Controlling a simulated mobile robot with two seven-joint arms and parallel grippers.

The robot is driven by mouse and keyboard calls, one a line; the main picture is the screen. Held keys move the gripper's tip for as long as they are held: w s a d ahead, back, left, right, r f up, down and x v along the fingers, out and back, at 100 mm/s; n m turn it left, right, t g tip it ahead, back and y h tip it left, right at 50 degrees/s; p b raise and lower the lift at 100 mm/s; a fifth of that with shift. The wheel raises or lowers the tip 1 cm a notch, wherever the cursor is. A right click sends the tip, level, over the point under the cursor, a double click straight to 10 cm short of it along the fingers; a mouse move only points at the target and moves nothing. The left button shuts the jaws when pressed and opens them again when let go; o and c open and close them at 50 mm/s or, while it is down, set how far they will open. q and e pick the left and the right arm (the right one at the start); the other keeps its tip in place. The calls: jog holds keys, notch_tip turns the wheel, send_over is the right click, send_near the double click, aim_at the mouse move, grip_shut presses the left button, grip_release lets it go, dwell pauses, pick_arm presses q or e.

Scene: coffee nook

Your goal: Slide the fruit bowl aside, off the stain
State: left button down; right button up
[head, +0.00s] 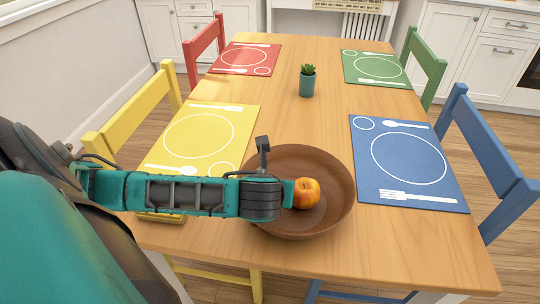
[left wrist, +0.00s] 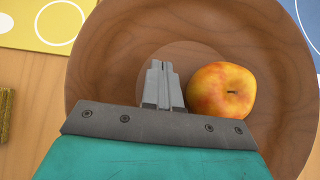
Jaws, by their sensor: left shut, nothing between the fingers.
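The brown fruit bowl (head: 335,215) stands on the wooden table between the yellow and blue mats. A red-yellow apple (head: 306,193) lies in it. In the left wrist view the bowl (left wrist: 100,60) fills most of the picture, with the apple (left wrist: 221,91) right of the fingers. My left gripper (left wrist: 160,70) is shut and empty, over the bowl's inside; I cannot tell whether it touches the bowl. In the head view my left arm covers the bowl's left part, and the fingertips are hidden. No stain shows. My right gripper is in neither view.
A yellow placemat (head: 190,125) lies left of the bowl and a blue placemat (head: 405,160) right of it. A small potted plant (head: 307,82) stands farther back. A yellowish block (head: 162,217) lies by the left table edge. Bare wood (head: 400,245) shows at the front right.

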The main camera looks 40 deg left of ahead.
aim_at(277, 173)
pick_arm(q)
jog(key=w+a, duration=0.2)
jog(key=w, duration=0.1)
jog(key=shift+w+f, duration=0.1)
jog(key=shift+w, duration=0.15)
jog(key=shift+w+a, duration=0.1)
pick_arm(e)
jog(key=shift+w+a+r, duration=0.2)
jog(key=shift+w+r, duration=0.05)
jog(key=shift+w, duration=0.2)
